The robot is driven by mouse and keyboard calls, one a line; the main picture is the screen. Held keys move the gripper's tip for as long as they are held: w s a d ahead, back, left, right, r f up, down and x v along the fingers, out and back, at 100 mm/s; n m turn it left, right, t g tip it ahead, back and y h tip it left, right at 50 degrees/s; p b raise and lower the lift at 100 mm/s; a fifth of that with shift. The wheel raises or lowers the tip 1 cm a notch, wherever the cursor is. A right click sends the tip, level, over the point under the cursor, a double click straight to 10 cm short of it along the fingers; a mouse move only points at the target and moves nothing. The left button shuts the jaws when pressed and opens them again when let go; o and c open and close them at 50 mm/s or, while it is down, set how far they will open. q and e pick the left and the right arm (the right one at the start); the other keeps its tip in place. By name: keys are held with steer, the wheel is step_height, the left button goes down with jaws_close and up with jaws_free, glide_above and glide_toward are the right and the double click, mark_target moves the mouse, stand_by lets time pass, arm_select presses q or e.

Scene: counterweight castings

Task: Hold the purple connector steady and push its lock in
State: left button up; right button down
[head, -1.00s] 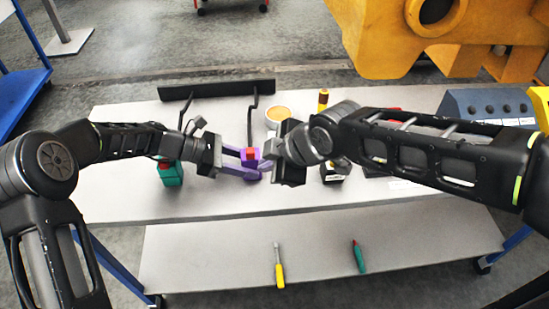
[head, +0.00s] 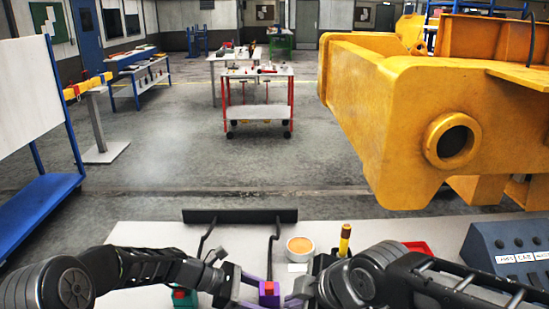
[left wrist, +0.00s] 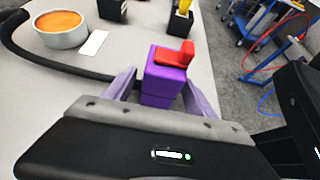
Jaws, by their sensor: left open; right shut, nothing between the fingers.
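The purple connector (left wrist: 163,85) stands between the two purple fingers of my left gripper (left wrist: 160,95), which is open around it. Its red lock (left wrist: 172,56) sits on top, with a raised end at the right. In the head view the connector (head: 268,300) is cut by the bottom edge, with the red lock (head: 267,287) on top and a black cable behind. My left gripper (head: 243,290) comes in from the left. My right gripper (head: 298,294) is shut and empty, just right of the connector; its tips are partly out of frame.
A teal block with a red top (head: 183,296) stands left, partly behind my left arm. Behind are a round orange-topped tin (head: 300,247), a white card (head: 297,267) and a black bar (head: 240,215).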

arm_select(q)
steer(key=shift+a, duration=0.1)
steer(key=v, duration=1.2)
